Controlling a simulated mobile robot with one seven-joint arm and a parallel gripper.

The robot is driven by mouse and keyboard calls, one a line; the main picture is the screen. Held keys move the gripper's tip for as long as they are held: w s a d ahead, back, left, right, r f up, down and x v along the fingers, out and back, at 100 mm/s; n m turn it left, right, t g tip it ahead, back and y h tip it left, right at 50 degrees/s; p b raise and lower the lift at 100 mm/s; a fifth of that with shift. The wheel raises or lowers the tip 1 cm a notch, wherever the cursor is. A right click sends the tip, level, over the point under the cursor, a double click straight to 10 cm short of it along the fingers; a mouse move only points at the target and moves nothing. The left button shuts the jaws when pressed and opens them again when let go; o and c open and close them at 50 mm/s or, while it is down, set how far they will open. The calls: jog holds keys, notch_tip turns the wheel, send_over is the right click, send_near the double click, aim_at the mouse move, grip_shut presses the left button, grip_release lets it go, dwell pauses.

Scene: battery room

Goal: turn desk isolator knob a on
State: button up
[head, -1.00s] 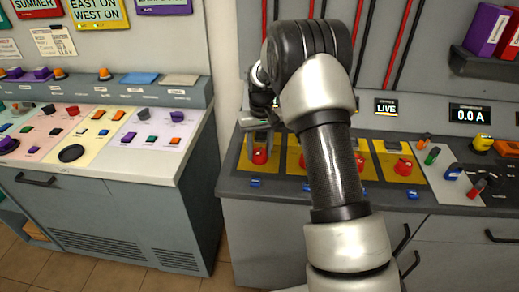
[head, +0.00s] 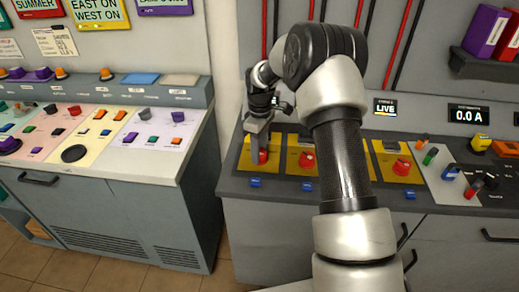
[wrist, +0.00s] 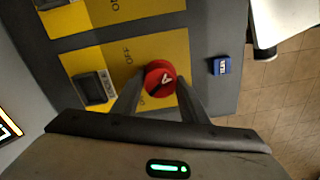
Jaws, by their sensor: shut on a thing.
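The yellow plate (wrist: 90,60) bears the word OFF beside the knob; a second word nearer my gripper is partly hidden by a finger. Which way the knob is set is hard to tell.
Two more red knobs (head: 307,160) (head: 401,167) stand on yellow plates to the right. A blue tag (wrist: 221,66) lies beside the held knob. A grey console with buttons (head: 170,150) stands to the left across a gap. An orange handle (head: 505,148) is at the far right.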

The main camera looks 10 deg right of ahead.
jog(key=shift+w+r+n, duration=0.1)
jog(key=shift+n, duration=0.5)
jog(key=o, duration=1)
jog(key=shift+o, duration=0.2)
notch_tip(320, 180, up, 17)
jog(key=p, duration=0.1)
jog(key=shift+w+r+p, duration=0.15)
jog(key=shift+p, duration=0.15)
jog(key=shift+d, duration=0.1)
